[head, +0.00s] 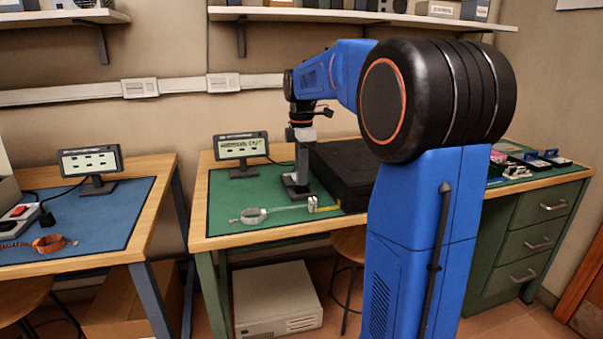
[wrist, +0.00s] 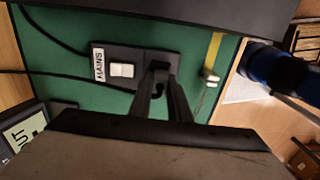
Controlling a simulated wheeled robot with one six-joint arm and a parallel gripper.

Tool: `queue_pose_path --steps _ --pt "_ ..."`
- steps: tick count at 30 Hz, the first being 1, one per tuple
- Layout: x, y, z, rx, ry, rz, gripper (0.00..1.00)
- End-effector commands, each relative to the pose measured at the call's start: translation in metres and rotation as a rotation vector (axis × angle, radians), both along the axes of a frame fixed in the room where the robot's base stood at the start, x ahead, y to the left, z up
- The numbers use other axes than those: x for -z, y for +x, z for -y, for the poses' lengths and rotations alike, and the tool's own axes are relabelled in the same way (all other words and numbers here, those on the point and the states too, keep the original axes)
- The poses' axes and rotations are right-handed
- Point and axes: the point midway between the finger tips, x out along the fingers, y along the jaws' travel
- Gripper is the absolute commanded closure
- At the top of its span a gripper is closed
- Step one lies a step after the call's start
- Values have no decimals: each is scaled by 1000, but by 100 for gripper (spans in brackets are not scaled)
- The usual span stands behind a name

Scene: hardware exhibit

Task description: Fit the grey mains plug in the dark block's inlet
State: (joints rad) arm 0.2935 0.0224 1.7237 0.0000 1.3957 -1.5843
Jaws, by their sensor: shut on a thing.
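My gripper (head: 298,192) points down over the green mat, just left of the dark block (head: 345,170). In the wrist view its fingers (wrist: 160,78) are close together at the right end of a dark plate marked MAINS (wrist: 108,54), which has a white switch. The fingers are shut on a small dark grey thing, which I take for the grey mains plug; they hide most of it. A black cable runs from the left towards the fingertips. The block's edge (wrist: 215,12) crosses the top of the wrist view. I cannot see its inlet.
A small display (head: 241,146) stands behind left on the green mat (head: 225,190). A coiled strap (head: 253,215) with a pale clip (head: 312,203) and yellow tape (head: 328,209) lie at the front. Small items sit far right. A blue-matted bench (head: 85,205) stands left.

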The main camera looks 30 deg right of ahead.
Motion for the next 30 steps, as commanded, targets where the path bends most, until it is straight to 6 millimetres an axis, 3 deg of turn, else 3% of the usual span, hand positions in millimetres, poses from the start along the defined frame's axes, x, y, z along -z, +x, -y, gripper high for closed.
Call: queue_pose_path --steps 30 --pt "13 0 0 0 0 0 96"
